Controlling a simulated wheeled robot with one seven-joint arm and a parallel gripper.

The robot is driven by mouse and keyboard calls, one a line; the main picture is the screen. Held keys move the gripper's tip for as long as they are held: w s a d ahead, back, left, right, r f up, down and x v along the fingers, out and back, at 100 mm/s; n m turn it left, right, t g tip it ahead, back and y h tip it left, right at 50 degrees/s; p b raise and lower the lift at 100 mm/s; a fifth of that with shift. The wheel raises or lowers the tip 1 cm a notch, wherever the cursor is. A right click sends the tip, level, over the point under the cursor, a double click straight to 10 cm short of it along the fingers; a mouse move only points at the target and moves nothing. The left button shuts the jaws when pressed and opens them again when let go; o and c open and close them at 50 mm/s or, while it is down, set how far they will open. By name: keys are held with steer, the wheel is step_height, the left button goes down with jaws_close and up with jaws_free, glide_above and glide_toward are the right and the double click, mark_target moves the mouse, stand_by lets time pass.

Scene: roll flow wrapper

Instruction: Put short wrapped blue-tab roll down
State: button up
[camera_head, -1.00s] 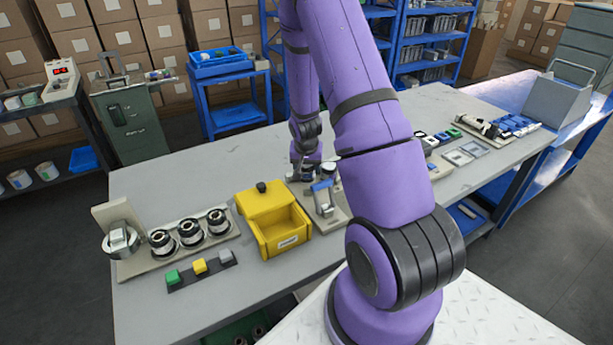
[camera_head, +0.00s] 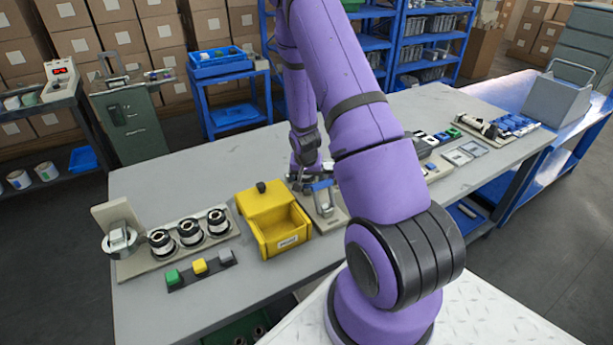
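My purple arm reaches over the grey table (camera_head: 300,275), and my gripper (camera_head: 312,178) is low over its middle. It is just behind a beige press-like fixture with a blue handle (camera_head: 322,186). The gripper is small and partly covered by the fixture and my arm, so its fingers cannot be made out. I cannot tell whether it holds a roll. No short wrapped blue-tab roll can be picked out with certainty. Small blue and white pieces (camera_head: 514,123) lie on a tray at the table's far right.
A yellow open box (camera_head: 283,240) stands left of the fixture. Further left are several black-and-silver spools (camera_head: 190,232) on a beige base and a strip with green, yellow and grey buttons (camera_head: 200,266). Flat frames (camera_head: 465,153) lie right of my arm.

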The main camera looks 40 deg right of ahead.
steer(key=s+a+r+n+t, duration=0.15)
steer(key=a+r, duration=0.35)
steer(key=r, duration=0.6)
steer(key=s+a+r+n+y, duration=0.1)
steer(key=s+a+r, duration=0.3)
steer(key=r, duration=0.7)
steer(key=s+a+r+n, duration=0.2)
steer(key=a+r, duration=0.5)
steer(key=r, duration=0.5)
steer(key=s+a+r+n, duration=0.2)
steer(key=s+a+r, duration=0.2)
steer(key=s, duration=0.4)
steer(key=s+a+r+n+t+y, duration=0.1)
steer(key=s+a+r+n, duration=0.2)
steer(key=s+a+r, duration=0.2)
steer(key=s+r, duration=0.1)
steer(key=s, duration=0.2)
steer(key=shift+s+a, duration=0.15)
steer(key=shift+a, duration=0.05)
steer(key=shift+t, duration=0.25)
